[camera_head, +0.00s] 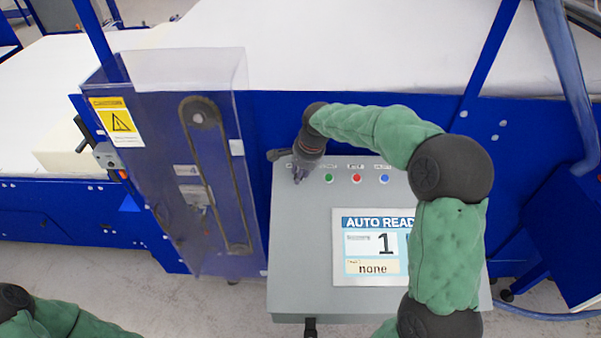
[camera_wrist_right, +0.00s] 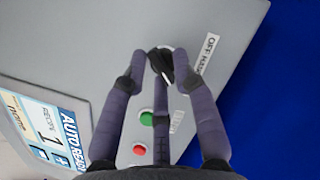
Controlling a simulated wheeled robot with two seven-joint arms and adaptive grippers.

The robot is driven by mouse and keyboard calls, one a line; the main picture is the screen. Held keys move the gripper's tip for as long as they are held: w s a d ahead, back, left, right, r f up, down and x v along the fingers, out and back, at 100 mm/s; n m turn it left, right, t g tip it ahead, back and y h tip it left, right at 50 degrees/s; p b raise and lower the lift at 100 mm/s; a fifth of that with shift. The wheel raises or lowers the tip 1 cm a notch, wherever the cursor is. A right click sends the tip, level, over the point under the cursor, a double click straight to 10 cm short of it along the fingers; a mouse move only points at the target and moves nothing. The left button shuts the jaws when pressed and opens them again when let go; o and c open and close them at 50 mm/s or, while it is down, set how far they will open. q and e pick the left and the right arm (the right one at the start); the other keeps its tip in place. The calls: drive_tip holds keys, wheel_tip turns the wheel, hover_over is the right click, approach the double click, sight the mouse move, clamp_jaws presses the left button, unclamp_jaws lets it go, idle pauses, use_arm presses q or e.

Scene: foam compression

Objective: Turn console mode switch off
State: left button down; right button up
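The grey console (camera_head: 300,240) stands below my head camera, with its screen reading "AUTO READ…", "1" and "none". My right gripper (camera_head: 299,175) is at the console's upper left corner and hides the mode switch in the head view. In the right wrist view, the black mode switch knob (camera_wrist_right: 158,60) sits beside a label (camera_wrist_right: 207,52) starting "OFF". The purple fingertips of my right gripper (camera_wrist_right: 161,68) are drawn in around the knob. Whether they press on it is unclear. My left gripper is out of view; only part of its arm shows at lower left.
Green (camera_head: 328,178), red (camera_head: 356,179) and blue (camera_head: 384,179) buttons line the console top right of my gripper. A clear guard (camera_head: 240,110) over a belt drive stands close on the left. The blue machine frame (camera_head: 270,120) runs behind the console.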

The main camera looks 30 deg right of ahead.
drive_tip(key=shift+f, duration=0.1)
clamp_jaws()
drive_tip(key=n+g+p, duration=0.1)
drive_tip(key=n+p, duration=0.1)
drive_tip(key=n, duration=0.2)
drive_tip(key=shift+n+h, duration=0.3)
drive_tip(key=n+g+h+p, duration=0.1)
drive_tip(key=n, duration=0.4)
drive_tip(key=shift+w, duration=0.15)
drive_tip(key=n+h, duration=0.1)
drive_tip(key=n, duration=0.2)
drive_tip(key=shift+a+n+g, duration=0.1)
drive_tip(key=shift+n+g, duration=0.2)
drive_tip(key=shift+w+n+h+p, duration=0.15)
drive_tip(key=shift+n+h, duration=0.15)
drive_tip(key=shift+n, duration=0.6)
drive_tip(key=shift+n+h+p, duration=0.15)
drive_tip(key=shift+n+h, duration=0.15)
drive_tip(key=shift+n, duration=0.6)
drive_tip(key=shift+r, duration=0.2)
drive_tip(key=o, duration=0.8)
unclamp_jaws()
